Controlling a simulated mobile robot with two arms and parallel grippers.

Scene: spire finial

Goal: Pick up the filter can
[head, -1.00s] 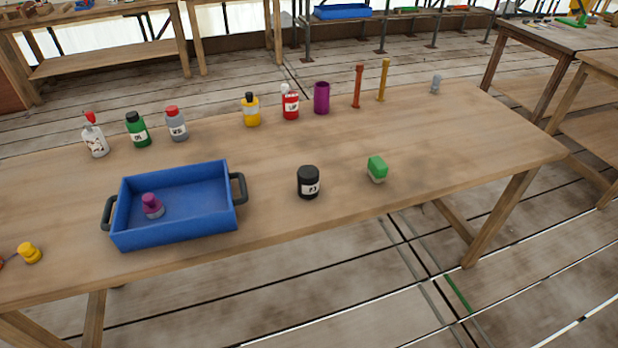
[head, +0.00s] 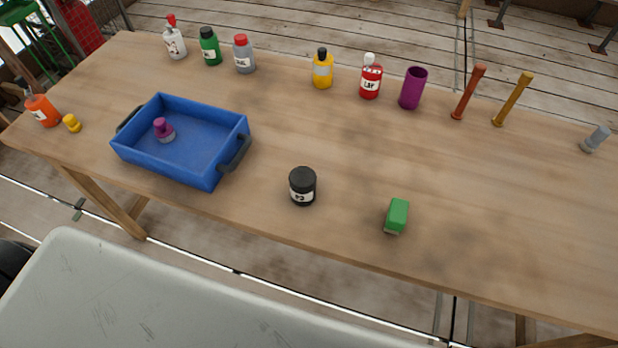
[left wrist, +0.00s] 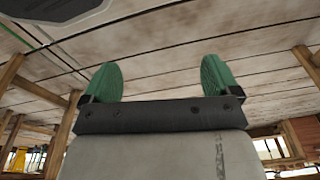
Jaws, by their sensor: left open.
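A black can (head: 302,187) with a white label stands upright on the wooden table (head: 450,180), near its front edge; it is the only thing that looks like the filter can. My left gripper (left wrist: 160,80) shows in the left wrist view with its two green fingertips wide apart and nothing between them. It is away from the can, with wooden floor planks and table legs around it in that view. Neither gripper shows in the head view.
A blue tray (head: 205,182) holding a purple-topped piece (head: 164,130) is left of the can. A green block (head: 397,215) lies to its right. Several bottles, a purple cylinder (head: 413,88) and two upright rods line the back. The table around the can is clear.

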